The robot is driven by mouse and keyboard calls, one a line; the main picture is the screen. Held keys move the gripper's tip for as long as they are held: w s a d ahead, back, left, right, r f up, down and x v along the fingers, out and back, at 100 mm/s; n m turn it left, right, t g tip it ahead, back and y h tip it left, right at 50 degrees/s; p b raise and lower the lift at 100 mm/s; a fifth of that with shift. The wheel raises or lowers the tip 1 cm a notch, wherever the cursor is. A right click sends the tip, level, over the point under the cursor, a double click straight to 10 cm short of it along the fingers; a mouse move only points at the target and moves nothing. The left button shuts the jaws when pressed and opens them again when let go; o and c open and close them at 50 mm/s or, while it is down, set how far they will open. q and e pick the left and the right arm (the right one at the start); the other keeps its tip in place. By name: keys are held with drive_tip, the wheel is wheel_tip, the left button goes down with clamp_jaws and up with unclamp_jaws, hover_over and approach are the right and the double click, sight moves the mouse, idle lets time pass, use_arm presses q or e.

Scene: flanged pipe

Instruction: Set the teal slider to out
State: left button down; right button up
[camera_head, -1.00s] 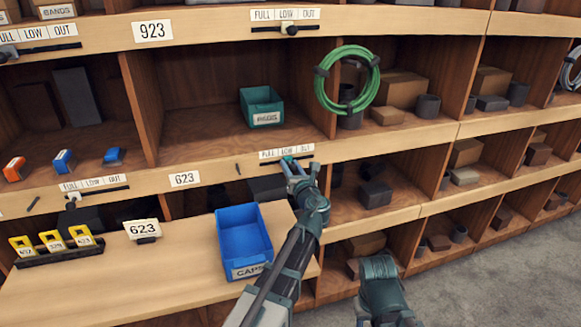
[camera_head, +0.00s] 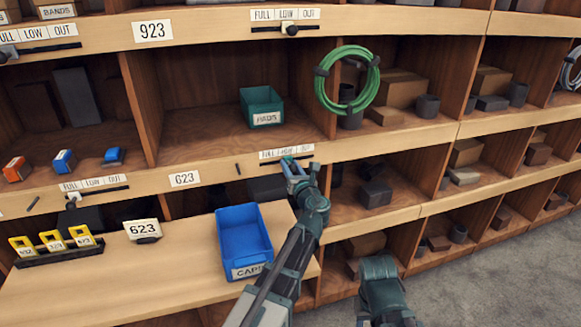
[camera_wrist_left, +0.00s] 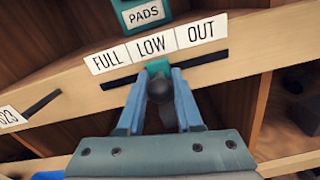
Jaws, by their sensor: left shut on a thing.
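The teal slider (camera_wrist_left: 157,67) sits on a dark slot (camera_wrist_left: 205,60) in the shelf edge. It is below the LOW label (camera_wrist_left: 151,45) in the left wrist view, between FULL on the left and OUT on the right. My left gripper (camera_wrist_left: 159,82) is shut on the slider, with one blue finger on each side and a dark round knob between them. In the head view my left gripper (camera_head: 293,166) reaches up to the same label strip (camera_head: 287,153) and partly hides the slider. My right gripper's fingers are not visible; only part of my right arm shows at the bottom.
A teal PADS bin (camera_head: 262,107) stands on the shelf above. A blue bin (camera_head: 243,242) stands on the wooden ledge below left, close to my left arm. A green hose coil (camera_head: 347,80) hangs on the divider to the upper right. Other label strips with sliders line the shelf edges.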

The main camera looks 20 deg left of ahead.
sight(306, 157)
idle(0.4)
use_arm(q)
drive_tip(key=w+d, duration=0.2)
drive_tip(key=d, duration=0.1)
drive_tip(key=w+d, duration=0.1)
drive_tip(key=d, duration=0.1)
drive_tip(key=shift+w+d, duration=0.25)
drive_tip(key=shift+w, duration=0.15)
drive_tip(key=shift+a, duration=0.1)
drive_tip(key=c, duration=1)
unclamp_jaws()
drive_tip(key=o, duration=0.4)
drive_tip(key=shift+d, duration=0.2)
drive_tip(key=shift+a, duration=0.1)
drive_tip(key=shift+s, duration=0.2)
